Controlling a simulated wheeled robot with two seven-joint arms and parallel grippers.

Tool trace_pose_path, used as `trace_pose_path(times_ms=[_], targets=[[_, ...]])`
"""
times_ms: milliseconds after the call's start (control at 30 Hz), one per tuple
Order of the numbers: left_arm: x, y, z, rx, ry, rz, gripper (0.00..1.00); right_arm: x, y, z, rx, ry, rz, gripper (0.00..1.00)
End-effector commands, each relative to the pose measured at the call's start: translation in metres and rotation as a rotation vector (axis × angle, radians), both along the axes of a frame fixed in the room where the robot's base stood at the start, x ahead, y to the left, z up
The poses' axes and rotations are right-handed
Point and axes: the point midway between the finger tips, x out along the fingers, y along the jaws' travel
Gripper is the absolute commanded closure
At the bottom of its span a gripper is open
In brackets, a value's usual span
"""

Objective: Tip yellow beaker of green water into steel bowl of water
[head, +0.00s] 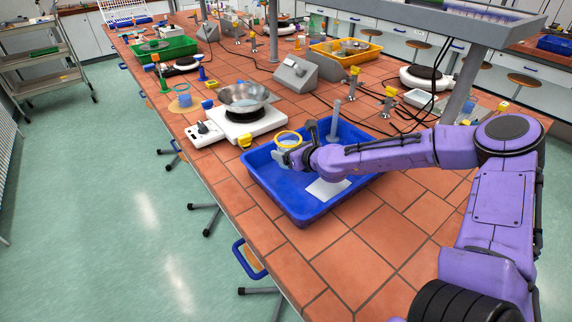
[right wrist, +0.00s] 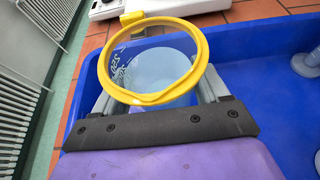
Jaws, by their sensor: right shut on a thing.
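The clear beaker with a yellow rim (head: 288,139) is over the left part of the blue tray. Its rim (right wrist: 113,68) fills the top of the right wrist view, roughly upright. A pale blue-grey inside shows; I cannot tell a green liquid. My right gripper (head: 284,157) is shut around the beaker, with a finger on each side in the right wrist view (right wrist: 157,96). The steel bowl (head: 243,92) sits on a white hotplate (head: 237,123), behind and left of the beaker and apart from it. Its contents are hard to make out. My left gripper is not in view.
The blue tray (head: 306,212) holds a white sheet (head: 327,189) and a grey stand (head: 334,117). A grey box (head: 295,74) stands behind the bowl. A blue cup-like thing (head: 184,99) is left of the hotplate. The bench front right of the tray is clear.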

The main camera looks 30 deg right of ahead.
Motion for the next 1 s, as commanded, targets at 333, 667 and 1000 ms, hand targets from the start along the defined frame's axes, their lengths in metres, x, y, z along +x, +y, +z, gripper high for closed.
trace_pose_path(times_ms=[333,667,1000], targets=[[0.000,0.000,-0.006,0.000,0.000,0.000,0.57,-0.005,0.016,-0.045,0.001,-0.001,-0.001,0.69],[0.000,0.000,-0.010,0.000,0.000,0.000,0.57,-0.005,0.015,-0.048,0.001,-0.002,0.000,0.69],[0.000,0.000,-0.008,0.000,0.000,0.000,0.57,-0.005,0.015,-0.047,0.000,0.000,0.000,0.01]])
